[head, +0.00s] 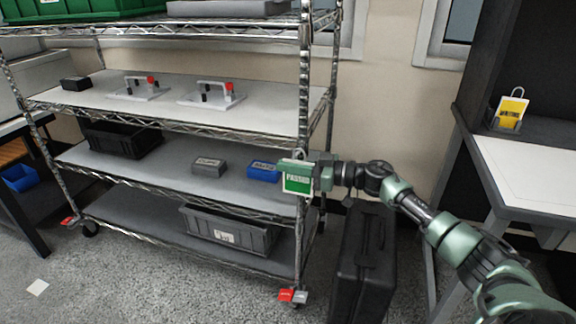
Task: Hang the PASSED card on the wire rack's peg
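The PASSED card (297,179) is a green card with a white border, upright at the front right post of the wire rack (303,95). My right gripper (306,166) reaches in from the right at that post, and the card is at its fingertips. It looks shut on the card; the card's face covers part of the fingers. The peg cannot be made out behind the card and gripper, so I cannot tell whether the card's loop is around it. My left gripper is not in view.
The rack's shelves hold a blue box (263,171), a grey box (208,166) and dark bins (228,232). A black case (366,262) stands on the floor below my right arm. At the right, a yellow card (511,111) sits in a holder by a white-topped desk (535,172).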

